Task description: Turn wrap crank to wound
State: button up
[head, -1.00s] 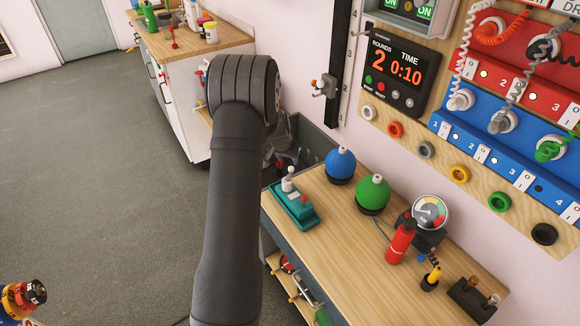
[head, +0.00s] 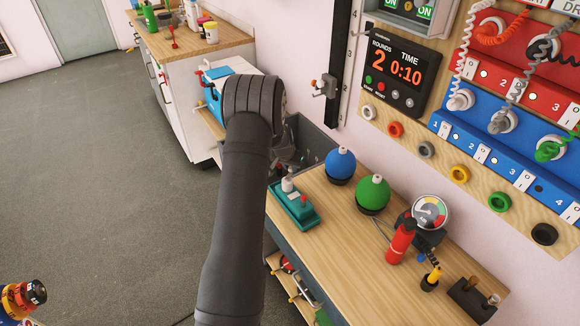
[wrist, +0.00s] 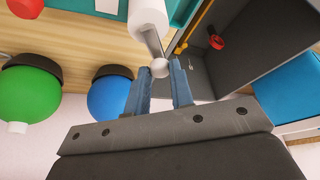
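A teal device (head: 293,206) with a white upright part and a red knob stands at the left end of the wooden workbench. In the wrist view its white roll (wrist: 149,16) shows at top centre. A thin metal arm ending in a pale ball knob (wrist: 160,68) runs down beside the roll; it looks like the wrap crank. My gripper (wrist: 161,70) has its two blue fingers apart, one on each side of the ball knob. A gap seems to show beside the knob; contact is unclear.
A blue ball (head: 340,163) and a green ball (head: 373,192) stand right of the device. A grey bin (head: 312,140) lies behind it. A gauge (head: 430,212) and red bottle (head: 401,241) stand farther right.

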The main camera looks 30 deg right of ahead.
grip_shut()
